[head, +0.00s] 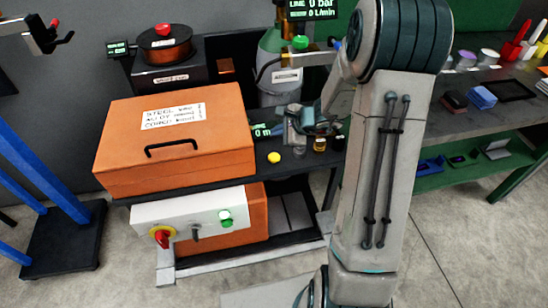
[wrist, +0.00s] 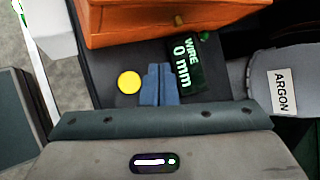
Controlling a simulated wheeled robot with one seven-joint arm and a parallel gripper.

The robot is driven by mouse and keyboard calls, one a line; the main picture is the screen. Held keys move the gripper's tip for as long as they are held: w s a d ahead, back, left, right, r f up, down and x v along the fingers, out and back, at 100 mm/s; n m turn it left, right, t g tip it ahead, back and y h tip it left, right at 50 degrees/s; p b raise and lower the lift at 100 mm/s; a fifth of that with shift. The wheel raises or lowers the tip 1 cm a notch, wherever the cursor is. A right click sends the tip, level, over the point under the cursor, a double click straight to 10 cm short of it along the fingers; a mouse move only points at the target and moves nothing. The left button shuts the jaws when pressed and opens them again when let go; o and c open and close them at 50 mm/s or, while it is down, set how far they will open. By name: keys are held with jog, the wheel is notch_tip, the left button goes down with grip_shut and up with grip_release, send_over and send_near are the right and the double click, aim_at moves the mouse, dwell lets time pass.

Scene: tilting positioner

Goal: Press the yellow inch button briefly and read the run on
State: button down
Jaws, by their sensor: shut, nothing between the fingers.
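The yellow inch button (head: 274,157) is a small round yellow disc on the dark shelf, right of the orange case. It also shows in the wrist view (wrist: 129,82), unobstructed. My gripper (head: 297,148) is to the right of the button in the head view. In the wrist view its blue-grey fingers (wrist: 160,82) are shut together and empty, just right of the button; I cannot tell their height above the shelf. The wire display (wrist: 185,65) reads "WIRE 0 mm" in green. In the head view it is partly hidden by my gripper.
The orange case (head: 175,140) with a black handle stands close left of the button. A white panel (head: 190,222) below carries a red-and-yellow knob and a green button. The argon cylinder (wrist: 277,90) stands right. Small jars (head: 320,144) stand right of my gripper.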

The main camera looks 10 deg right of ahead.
jog(key=b, duration=0.4)
send_over(277, 158)
notch_tip(277, 158, down, 6)
jog(key=shift+f, duration=0.2)
jog(key=shift+f+b, duration=0.7)
jog(key=shift+b, duration=0.4)
jog(key=shift+f, duration=0.2)
dwell(0.6)
jog(key=shift+f+b, duration=0.2)
jog(key=shift+b, duration=0.45)
jog(key=shift+f+b, duration=0.45)
jog(key=shift+b, duration=0.1)
dwell(0.5)
dwell(1.0)
jog(key=shift+r+p, duration=0.55)
jog(key=shift+r, duration=0.35)
jog(key=shift+r, duration=0.1)
jog(key=shift+r+p, duration=1.75)
jog(key=shift+r, duration=0.65)
